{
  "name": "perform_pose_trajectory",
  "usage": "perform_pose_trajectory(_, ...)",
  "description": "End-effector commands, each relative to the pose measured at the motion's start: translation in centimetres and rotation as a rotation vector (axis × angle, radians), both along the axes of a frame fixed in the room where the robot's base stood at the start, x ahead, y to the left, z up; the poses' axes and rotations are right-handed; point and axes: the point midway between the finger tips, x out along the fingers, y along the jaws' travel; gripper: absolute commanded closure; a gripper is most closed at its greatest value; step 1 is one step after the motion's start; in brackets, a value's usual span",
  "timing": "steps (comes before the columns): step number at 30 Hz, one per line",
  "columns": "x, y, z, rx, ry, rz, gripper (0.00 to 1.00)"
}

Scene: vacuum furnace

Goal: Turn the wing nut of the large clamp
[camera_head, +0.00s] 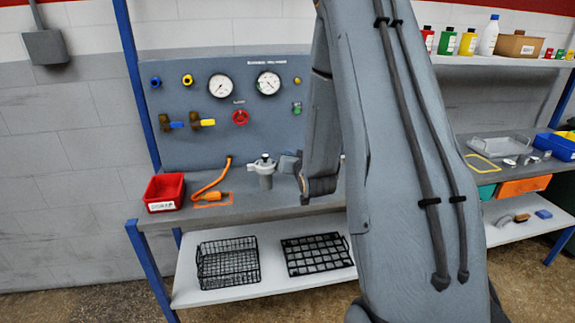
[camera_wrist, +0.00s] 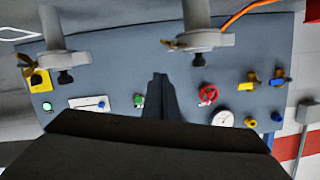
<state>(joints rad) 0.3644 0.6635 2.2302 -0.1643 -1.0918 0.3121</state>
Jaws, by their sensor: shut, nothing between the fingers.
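Two grey pipe fittings with clamps show in the wrist view: one at the upper left (camera_wrist: 62,58) and one right of centre (camera_wrist: 205,40). I cannot tell which clamp is the large one. In the head view one fitting (camera_head: 264,170) stands upright on the bench; the other is hidden behind my arm. My gripper (camera_head: 283,163) is shut and empty, just right of that fitting. In the wrist view its fingers (camera_wrist: 158,80) lie between the two fittings.
A grey panel (camera_head: 215,90) with gauges, a red valve wheel (camera_head: 240,117) and other valves stands behind the bench (camera_head: 235,210). A red bin (camera_head: 164,190) and an orange hose (camera_head: 210,180) lie left of the fitting. Wire baskets (camera_head: 228,262) sit on the lower shelf.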

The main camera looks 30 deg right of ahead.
Motion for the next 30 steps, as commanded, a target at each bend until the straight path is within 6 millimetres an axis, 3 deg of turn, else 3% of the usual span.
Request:
perform_pose_trajectory(4,-0.2,0.6,-1.9,0.001,0.006,0.001,1.00)
perform_pose_trajectory(12,-0.1,1.0,-3.6,0.001,0.003,0.000,1.00)
perform_pose_trajectory(25,0.0,1.0,-3.8,0.001,0.002,-0.001,1.00)
perform_pose_trajectory(30,-0.3,0.1,-3.9,0.020,-0.003,-0.013,1.00)
